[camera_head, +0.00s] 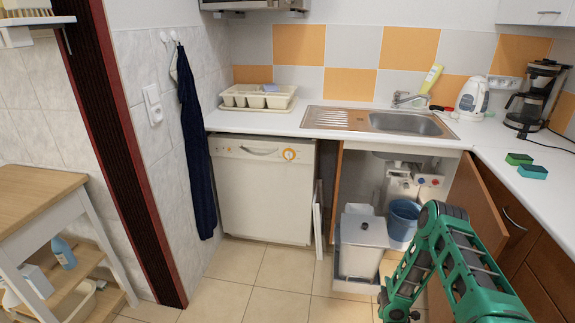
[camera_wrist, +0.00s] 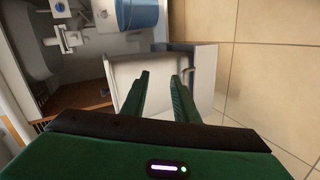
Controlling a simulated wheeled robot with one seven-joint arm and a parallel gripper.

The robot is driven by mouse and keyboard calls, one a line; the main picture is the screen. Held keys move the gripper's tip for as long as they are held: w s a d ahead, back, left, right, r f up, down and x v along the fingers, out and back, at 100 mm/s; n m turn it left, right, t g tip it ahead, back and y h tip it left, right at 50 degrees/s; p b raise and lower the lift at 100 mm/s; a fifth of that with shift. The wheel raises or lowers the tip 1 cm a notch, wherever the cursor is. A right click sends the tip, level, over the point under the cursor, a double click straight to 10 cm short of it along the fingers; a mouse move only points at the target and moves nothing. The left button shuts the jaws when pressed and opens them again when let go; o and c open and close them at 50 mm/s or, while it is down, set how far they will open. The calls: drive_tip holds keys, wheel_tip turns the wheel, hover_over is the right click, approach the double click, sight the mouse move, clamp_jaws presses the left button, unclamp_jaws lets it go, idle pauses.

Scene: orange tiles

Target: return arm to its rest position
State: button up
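My green arm reaches from the lower right of the head view toward the open cabinet under the sink. My gripper (camera_wrist: 161,88) shows in the wrist view with its two green fingers spread apart and nothing between them. Beyond the fingertips is a grey-white bin (camera_wrist: 150,70). The same bin (camera_head: 362,236) stands in front of the open cabinet in the head view. In the head view the fingertips are hard to make out; the end of my arm is low, to the right of the bin. I cannot tell whether the fingers touch the bin.
A blue bucket (camera_head: 403,218) stands inside the cabinet, beside pipes. The open cabinet door (camera_head: 474,205) is close to my arm. A white dishwasher (camera_head: 262,190) stands left of the cabinet. The counter above holds a sink (camera_head: 405,123). Tiled floor (camera_head: 275,272) is clear at front left.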

drive_tip(key=w+d+r+m+g, duration=0.1)
drive_tip(key=w+d+r, duration=0.15)
drive_tip(key=r, duration=0.25)
drive_tip(key=w+d+r+m+g, duration=0.1)
drive_tip(key=d+r+m, duration=0.15)
drive_tip(key=r, duration=0.35)
drive_tip(key=s+d+r+m+g+h, duration=0.1)
drive_tip(key=s+d+r+m+g, duration=0.15)
drive_tip(key=r, duration=0.65)
drive_tip(key=s+d+r+m+g, duration=0.1)
drive_tip(key=s+d+r+m, duration=0.2)
drive_tip(key=r, duration=0.5)
drive_tip(key=s+d+r+m+g+h, duration=0.1)
drive_tip(key=s+d+r+g, duration=0.1)
drive_tip(key=s+r, duration=0.5)
drive_tip(key=s+a+r+m+g+y, duration=0.1)
drive_tip(key=s+r, duration=0.5)
drive_tip(key=s, duration=0.6)
drive_tip(key=s+a+r+m+g+y, duration=0.2)
drive_tip(key=s+a+r+m, duration=0.3)
drive_tip(key=s, duration=0.7)
drive_tip(key=s+a+r+m+g+y, duration=0.2)
drive_tip(key=s+a+r, duration=0.4)
drive_tip(key=s+r, duration=0.3)
drive_tip(key=s+m, duration=0.1)
drive_tip(key=s, duration=0.2)
drive_tip(key=shift+s+a+y, duration=0.3)
drive_tip(key=shift+r, duration=0.1)
